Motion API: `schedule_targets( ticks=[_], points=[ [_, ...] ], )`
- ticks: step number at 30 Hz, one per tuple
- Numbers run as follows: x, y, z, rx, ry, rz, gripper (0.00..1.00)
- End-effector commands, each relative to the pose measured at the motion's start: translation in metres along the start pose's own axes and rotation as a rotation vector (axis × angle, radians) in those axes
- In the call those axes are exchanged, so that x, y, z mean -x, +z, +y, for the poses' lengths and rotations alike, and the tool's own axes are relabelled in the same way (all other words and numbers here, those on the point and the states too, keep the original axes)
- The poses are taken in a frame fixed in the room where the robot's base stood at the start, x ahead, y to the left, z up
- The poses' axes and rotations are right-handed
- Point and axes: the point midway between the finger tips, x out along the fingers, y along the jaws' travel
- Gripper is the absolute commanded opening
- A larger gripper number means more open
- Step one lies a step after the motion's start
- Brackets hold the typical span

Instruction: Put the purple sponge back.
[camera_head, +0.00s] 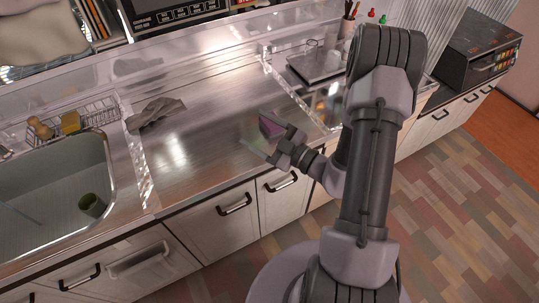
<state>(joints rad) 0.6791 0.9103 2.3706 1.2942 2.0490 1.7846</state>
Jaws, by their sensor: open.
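The purple sponge (268,128) lies on the steel counter, close to my gripper (262,140). My gripper is open, low over the front part of the counter, with its fingers around or just in front of the sponge. From this angle I cannot tell whether the fingers touch the sponge. A wire rack (92,112) stands along the back edge of the sink and holds a yellow sponge (70,122) and a brown item (40,128).
A grey cloth (156,112) lies on the counter right of the rack. A flat grey appliance (317,64) and a pen cup (347,27) stand at the back right. The middle counter is clear.

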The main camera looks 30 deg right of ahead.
Motion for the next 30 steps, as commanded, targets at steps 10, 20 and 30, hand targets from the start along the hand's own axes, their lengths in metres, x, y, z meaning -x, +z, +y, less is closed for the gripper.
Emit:
schedule_targets(
  ticks=[10,20,30],
  points=[
    [0.102,-0.225,-0.157,-2.519,0.757,-1.67,0.74],
    [0.133,-0.238,-0.083,-1.195,0.238,-1.125,0.74],
    [0.133,-0.238,-0.081,-1.184,0.237,-1.121,0.74]
  ],
)
